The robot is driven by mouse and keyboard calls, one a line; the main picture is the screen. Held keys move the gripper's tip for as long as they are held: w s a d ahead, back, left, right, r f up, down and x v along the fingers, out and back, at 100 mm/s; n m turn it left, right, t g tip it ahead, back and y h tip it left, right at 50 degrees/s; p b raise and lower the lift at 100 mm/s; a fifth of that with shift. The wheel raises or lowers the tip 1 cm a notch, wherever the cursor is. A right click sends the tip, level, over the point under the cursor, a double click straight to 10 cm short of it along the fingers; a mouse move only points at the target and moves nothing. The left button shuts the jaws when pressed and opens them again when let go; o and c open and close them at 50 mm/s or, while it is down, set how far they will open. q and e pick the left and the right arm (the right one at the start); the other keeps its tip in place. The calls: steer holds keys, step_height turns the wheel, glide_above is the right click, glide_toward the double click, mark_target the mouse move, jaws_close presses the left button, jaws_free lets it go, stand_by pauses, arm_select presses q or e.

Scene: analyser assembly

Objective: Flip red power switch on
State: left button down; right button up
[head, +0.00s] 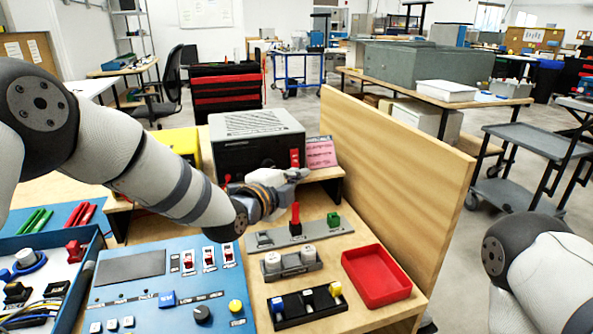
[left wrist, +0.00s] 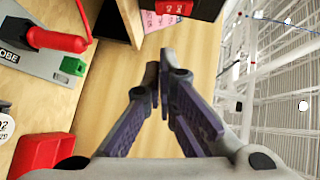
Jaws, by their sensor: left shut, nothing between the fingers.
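The red power switch (head: 294,158) is on the right side of the front of a grey analyser box (head: 256,140). In the left wrist view, a red part with white marks (left wrist: 174,7), which looks like this switch, shows at the top edge. My left gripper (head: 303,173) is shut and empty. In the head view it appears just below and right of the switch; in the left wrist view its fingertips (left wrist: 163,68) show a gap to the red part. I cannot tell the switch's position. My right arm shows at the lower right, with its gripper out of view.
A pink note (head: 320,152) stands beside the box, near a tall wooden partition (head: 400,180). Below are a grey holder with a red-handled probe (head: 295,215), a green block (head: 333,219), a red tray (head: 376,276) and a blue control panel (head: 150,290) with several switches.

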mark_target(295, 158)
arm_select(q)
steer(key=w+f+b, duration=0.1)
steer(key=w, duration=0.5)
steer(key=shift+f+b, duration=0.2)
steer(key=shift+b, duration=0.1)
arm_select(e)
steer(key=shift+s+f+g, duration=0.5)
steer(key=shift+s+f, duration=0.75)
arm_select(q)
steer(key=shift+w+f, duration=0.1)
steer(key=shift+w, duration=0.05)
